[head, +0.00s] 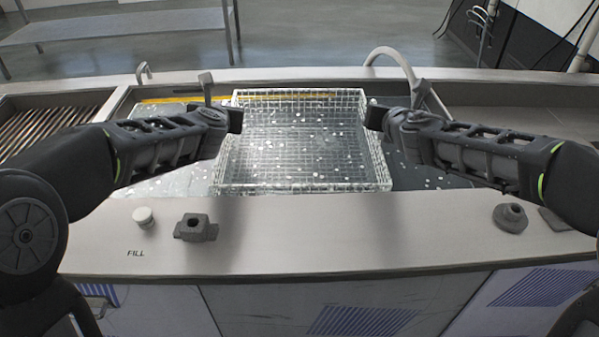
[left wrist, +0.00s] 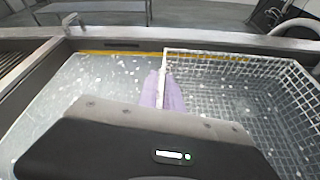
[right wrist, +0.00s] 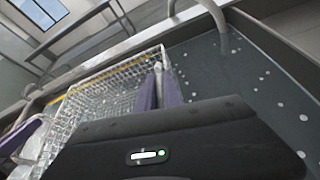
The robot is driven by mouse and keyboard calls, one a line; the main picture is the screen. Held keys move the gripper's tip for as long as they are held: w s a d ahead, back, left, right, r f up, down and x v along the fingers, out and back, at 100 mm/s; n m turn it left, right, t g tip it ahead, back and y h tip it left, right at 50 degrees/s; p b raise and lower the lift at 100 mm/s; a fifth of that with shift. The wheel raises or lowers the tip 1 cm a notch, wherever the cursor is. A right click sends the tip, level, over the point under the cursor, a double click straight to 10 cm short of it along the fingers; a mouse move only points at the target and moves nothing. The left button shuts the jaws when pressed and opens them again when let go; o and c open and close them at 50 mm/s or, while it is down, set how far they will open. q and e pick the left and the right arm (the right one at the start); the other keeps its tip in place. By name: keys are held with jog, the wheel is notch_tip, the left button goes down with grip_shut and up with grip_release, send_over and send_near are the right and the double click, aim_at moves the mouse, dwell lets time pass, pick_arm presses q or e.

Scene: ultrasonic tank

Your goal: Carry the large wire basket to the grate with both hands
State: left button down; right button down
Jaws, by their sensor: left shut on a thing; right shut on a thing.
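The large wire basket (head: 300,186) is a pale, open-topped mesh box in the middle of the tank (head: 185,182), over water with white specks. It looks level; I cannot tell whether its bottom touches anything. My left gripper (head: 237,120) is shut on its left rim; in the left wrist view the purple pads (left wrist: 163,92) sit around that rim. My right gripper (head: 377,117) is shut on its right rim, with purple pads showing in the right wrist view (right wrist: 160,90). The grate (head: 40,128), with brownish slats, lies left of the tank, partly behind my left arm.
A curved pipe (head: 393,55) rises at the back right of the tank. A small upright lever (head: 206,82) stands near my left gripper.

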pick_arm(q)
jog(key=shift+r, duration=0.25)
pick_arm(e)
jog(key=shift+r, duration=0.25)
